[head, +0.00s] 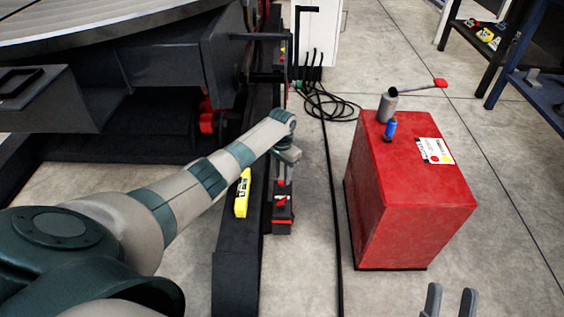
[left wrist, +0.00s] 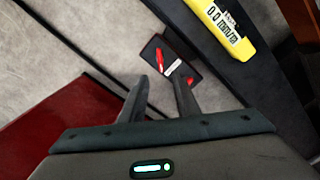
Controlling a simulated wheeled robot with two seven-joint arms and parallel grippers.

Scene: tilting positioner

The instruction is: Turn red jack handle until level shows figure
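A red handle (left wrist: 159,60) shows on a small dark block in the left wrist view, just beyond my left fingertips. In the head view, red parts (head: 281,199) show on that floor-level block below my left gripper (head: 284,180). My left gripper's fingers (left wrist: 161,80) are apart with nothing between them in the left wrist view; I see no contact with the handle. A yellow level (head: 242,194) lies on the dark beam beside it. In the left wrist view, the level's display (left wrist: 224,22) seems to read 0.0. My right gripper (head: 450,297) is open and empty at the bottom edge.
A red cabinet (head: 408,195) stands at right, with a red-tipped lever (head: 438,84) and a blue item (head: 390,128) on top. The dark positioner (head: 160,70) fills the upper left. Cables (head: 325,105) lie behind.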

